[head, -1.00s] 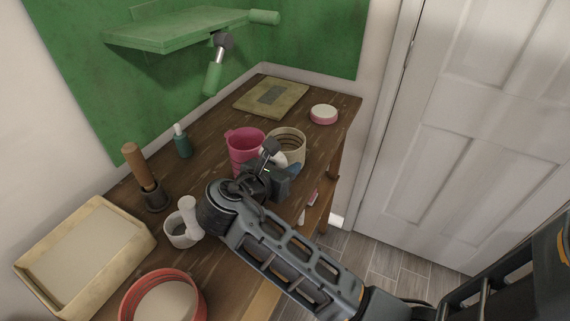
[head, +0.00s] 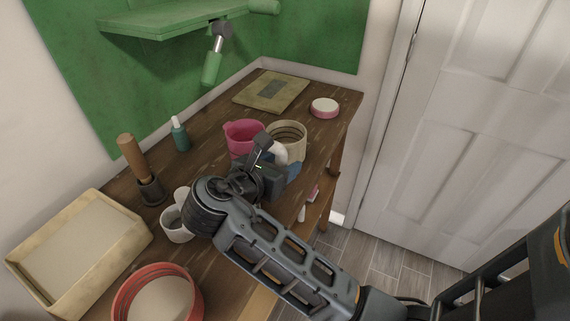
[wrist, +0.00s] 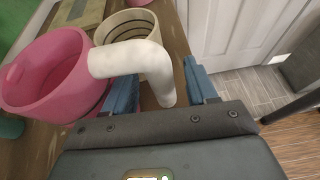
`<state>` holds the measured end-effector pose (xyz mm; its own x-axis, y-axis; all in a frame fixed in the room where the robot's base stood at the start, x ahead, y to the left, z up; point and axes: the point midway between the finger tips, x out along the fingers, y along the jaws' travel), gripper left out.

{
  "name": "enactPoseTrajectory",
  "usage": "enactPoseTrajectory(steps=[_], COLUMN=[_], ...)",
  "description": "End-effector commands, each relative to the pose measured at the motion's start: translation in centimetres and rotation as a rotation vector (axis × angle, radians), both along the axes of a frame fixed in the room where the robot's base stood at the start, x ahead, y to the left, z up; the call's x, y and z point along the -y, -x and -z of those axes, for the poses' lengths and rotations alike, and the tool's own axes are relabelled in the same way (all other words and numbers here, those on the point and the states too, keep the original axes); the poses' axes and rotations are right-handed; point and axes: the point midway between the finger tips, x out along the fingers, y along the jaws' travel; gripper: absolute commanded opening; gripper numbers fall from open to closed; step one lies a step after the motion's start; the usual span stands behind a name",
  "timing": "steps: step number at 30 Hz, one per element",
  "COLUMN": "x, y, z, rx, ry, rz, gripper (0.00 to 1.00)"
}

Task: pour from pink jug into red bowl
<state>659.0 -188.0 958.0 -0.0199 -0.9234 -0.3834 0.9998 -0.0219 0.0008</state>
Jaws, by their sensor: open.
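The pink jug (head: 241,137) stands upright on the wooden table, partly hidden by my arm. In the wrist view the jug (wrist: 42,88) is at the left, and its white handle (wrist: 150,62) curves towards my gripper. My gripper (wrist: 165,92) is open, with its blue fingers on either side of the handle's lower part. I cannot tell whether a finger touches it. The red bowl (head: 118,298) stands at the near left of the table, with a pale inside.
A cream ribbed container (head: 290,131) stands close beside the jug. A white mug (head: 176,232) is near my arm's wrist. A cream tray (head: 138,243), a wooden-handled tool (head: 132,155) and a teal bottle (head: 180,137) stand to the left.

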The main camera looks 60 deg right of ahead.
Motion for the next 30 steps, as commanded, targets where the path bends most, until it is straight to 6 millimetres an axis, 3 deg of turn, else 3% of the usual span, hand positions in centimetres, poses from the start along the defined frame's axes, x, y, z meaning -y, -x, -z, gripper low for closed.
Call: enactPoseTrajectory(steps=[7,12,18,30], x=[-5.4,-4.9,-4.9,-4.9], y=[-0.2,-0.2,-0.1,-0.1], z=[-2.4,-6.4,-9.2,-10.2], rx=[0.003,0.005,0.001,-0.002], ry=[0.000,0.000,0.000,0.001], rz=[-0.004,0.002,0.002,0.002], gripper=[0.57,0.57,0.57,0.57])
